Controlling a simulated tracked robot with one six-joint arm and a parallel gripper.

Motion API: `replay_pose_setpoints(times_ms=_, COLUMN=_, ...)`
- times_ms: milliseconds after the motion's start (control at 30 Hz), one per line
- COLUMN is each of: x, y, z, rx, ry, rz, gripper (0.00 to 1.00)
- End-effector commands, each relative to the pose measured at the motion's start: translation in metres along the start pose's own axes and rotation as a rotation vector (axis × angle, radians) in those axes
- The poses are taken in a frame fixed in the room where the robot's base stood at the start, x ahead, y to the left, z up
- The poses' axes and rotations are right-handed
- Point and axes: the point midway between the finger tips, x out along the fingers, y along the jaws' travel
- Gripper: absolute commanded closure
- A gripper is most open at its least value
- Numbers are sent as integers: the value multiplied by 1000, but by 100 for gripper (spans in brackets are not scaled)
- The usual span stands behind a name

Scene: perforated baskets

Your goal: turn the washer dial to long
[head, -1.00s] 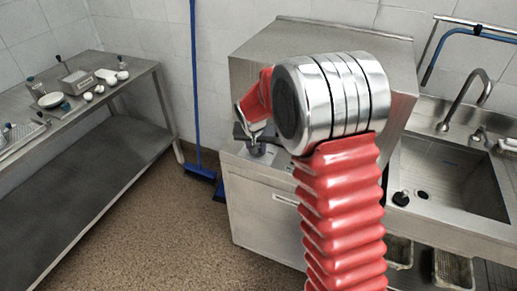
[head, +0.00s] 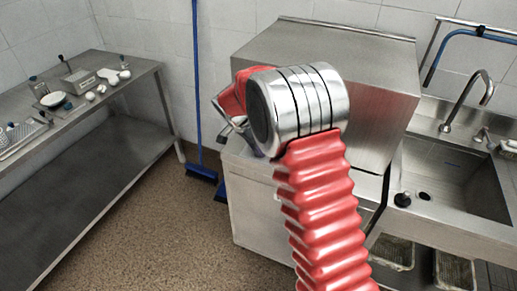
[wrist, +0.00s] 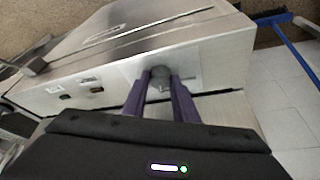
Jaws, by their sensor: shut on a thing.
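The washer (head: 262,207) is a steel machine with a large hood, in the middle of the head view behind my arm. Its dial (wrist: 159,73) is a round grey knob on a pale panel in the wrist view. My gripper (wrist: 160,82) is shut on the dial, one purple finger at each side. In the head view my wrist covers the dial, and only part of my gripper shows. I cannot read the dial's marks or its setting.
A sink (head: 455,178) with a tap adjoins the washer on the right. A blue broom (head: 197,110) leans on the wall to the left. A steel table (head: 100,125) stands farther left, with open floor between.

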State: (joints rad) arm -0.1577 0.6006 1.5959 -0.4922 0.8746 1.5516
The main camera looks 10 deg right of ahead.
Motion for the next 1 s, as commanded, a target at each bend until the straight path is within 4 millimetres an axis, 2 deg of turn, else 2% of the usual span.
replay_pose_setpoints(times_ms=600, x=2, y=-2, z=-3, rx=535, ry=2, rz=227, gripper=96)
replay_pose_setpoints(times_ms=1000, x=3, y=-2, z=-4, rx=761, ry=3, rz=324, gripper=96)
